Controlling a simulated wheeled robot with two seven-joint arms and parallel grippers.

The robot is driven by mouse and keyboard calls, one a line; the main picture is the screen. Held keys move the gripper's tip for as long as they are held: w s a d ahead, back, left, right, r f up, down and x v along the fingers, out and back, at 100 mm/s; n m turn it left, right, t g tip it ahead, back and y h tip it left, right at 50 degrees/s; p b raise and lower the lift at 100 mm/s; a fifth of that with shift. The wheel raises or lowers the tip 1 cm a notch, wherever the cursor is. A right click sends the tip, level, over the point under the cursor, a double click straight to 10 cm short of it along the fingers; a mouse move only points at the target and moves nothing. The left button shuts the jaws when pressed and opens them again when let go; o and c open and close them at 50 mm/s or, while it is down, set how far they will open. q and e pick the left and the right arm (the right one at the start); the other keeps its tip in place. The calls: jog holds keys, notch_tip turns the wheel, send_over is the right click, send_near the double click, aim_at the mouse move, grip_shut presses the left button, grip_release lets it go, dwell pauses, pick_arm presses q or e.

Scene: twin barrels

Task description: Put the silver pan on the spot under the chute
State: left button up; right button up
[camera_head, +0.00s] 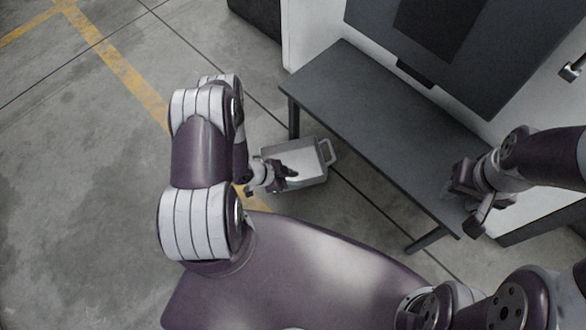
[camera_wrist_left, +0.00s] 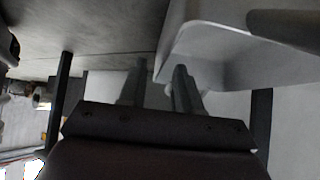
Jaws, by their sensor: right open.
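The silver pan (camera_head: 312,172) is a shallow rectangular tray with a loop handle at its right end, beside the dark bench's left end in the head view. My left gripper (camera_head: 288,172) is at the pan's left end, with one finger over the inside. In the left wrist view the pan (camera_wrist_left: 225,55) fills the upper right; its edge lies between the fingers (camera_wrist_left: 158,85), which look shut on it. Part of the rim is hidden. My right gripper (camera_head: 462,205) is open and empty near the bench's right end. I cannot make out the chute or the spot for certain.
The long dark bench (camera_head: 375,125) has a bare top. A large dark panel (camera_head: 470,45) on a white wall rises behind it, with a small dark ledge (camera_head: 415,75) at its lower edge. Concrete floor (camera_head: 90,200) with yellow lines is clear on the left.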

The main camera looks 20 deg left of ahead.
aim_at(299, 181)
pick_arm(q)
jog(key=b+x, duration=0.1)
jog(key=x, duration=0.2)
jog(key=shift+d+f, duration=0.1)
jog(key=shift+f, duration=0.15)
jog(key=shift+r, duration=0.1)
grip_shut()
dwell(1.0)
